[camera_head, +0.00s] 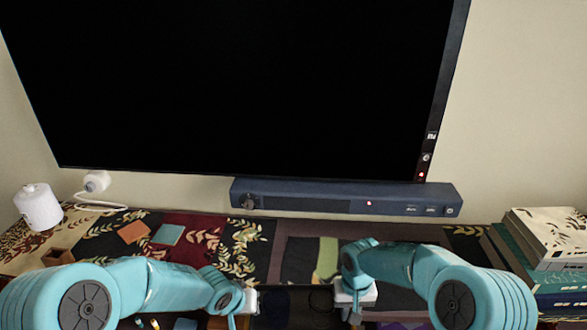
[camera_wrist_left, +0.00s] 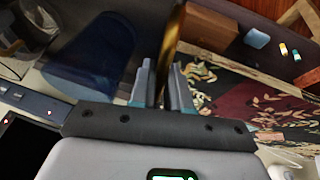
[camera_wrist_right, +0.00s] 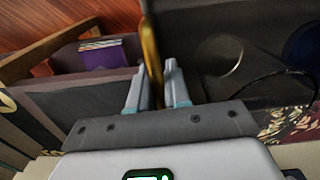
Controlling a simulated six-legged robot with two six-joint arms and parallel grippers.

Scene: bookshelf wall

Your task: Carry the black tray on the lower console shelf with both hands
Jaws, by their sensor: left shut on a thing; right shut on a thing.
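The black tray (camera_head: 292,300) shows only in part at the bottom of the head view, between my two grippers. My left gripper (camera_wrist_left: 162,82) is shut on its gold-coloured edge (camera_wrist_left: 172,48), with the tray's dark inside on the left of that view. My right gripper (camera_wrist_right: 154,82) is shut on the opposite gold edge (camera_wrist_right: 152,45), with the dark inside on the right. In the head view my right gripper (camera_head: 356,292) and left gripper (camera_head: 248,300) are seen from above, their fingertips hidden. A dark blue vessel (camera_wrist_left: 90,55) stands in the tray.
A soundbar (camera_head: 345,198) lies on the console under a large dark screen (camera_head: 240,80). Books (camera_head: 545,240) are stacked at the right. A white cylinder (camera_head: 38,207) stands at the left. A purple item (camera_wrist_right: 103,55) sits in a compartment beside my right gripper.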

